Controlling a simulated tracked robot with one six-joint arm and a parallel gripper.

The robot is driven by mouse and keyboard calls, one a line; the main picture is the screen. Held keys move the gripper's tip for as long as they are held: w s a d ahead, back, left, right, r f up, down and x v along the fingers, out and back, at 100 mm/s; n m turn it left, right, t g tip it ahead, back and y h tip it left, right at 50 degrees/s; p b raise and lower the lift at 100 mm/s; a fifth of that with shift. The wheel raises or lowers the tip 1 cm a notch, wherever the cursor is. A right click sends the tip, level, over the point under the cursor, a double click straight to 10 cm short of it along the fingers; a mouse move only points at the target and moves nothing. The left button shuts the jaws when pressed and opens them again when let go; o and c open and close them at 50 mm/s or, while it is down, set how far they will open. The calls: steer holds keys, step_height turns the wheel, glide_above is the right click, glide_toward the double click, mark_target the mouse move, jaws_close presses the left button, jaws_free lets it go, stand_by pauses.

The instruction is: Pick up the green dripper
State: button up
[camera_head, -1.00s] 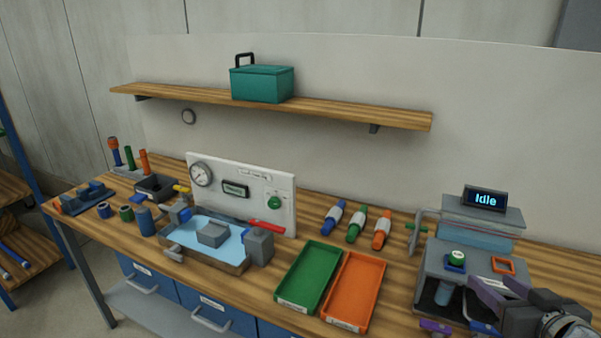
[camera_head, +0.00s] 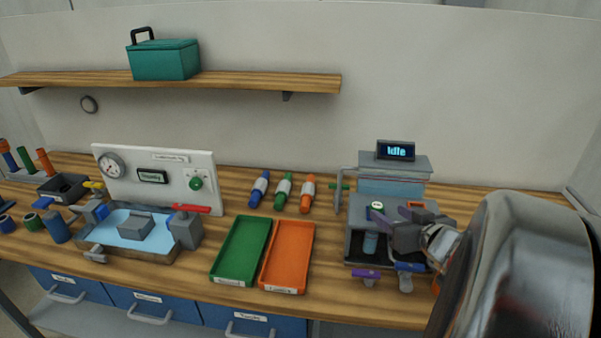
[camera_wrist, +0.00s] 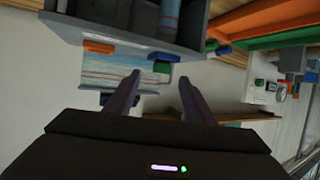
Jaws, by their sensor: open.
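A small round green piece with a pale top (camera_head: 377,205), which looks like the green dripper, sits in a blue square holder on the grey machine (camera_head: 355,246). A green piece (camera_wrist: 161,68) also shows beside a blue one in the wrist view, where the scene appears upside down. My gripper (camera_head: 395,218) is above the machine's front, its purple fingers pointing toward the green piece. In the wrist view the fingers (camera_wrist: 159,78) are apart with nothing between them, and the green piece lies beyond the gap. The gripper partly hides the machine's top.
An orange square holder (camera_wrist: 98,46) is near the green piece. A green tray (camera_head: 240,250) and an orange tray (camera_head: 288,255) lie to the left. Blue, green and orange bottles (camera_head: 283,188) lie behind them. My arm covers the right side.

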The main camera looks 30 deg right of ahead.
mark_target(380, 208)
steer(key=shift+x, duration=2.6)
steer(key=shift+a, duration=0.15)
steer(key=c, duration=1.1)
steer(key=shift+r, duration=0.15)
step_height(380, 208, up, 10)
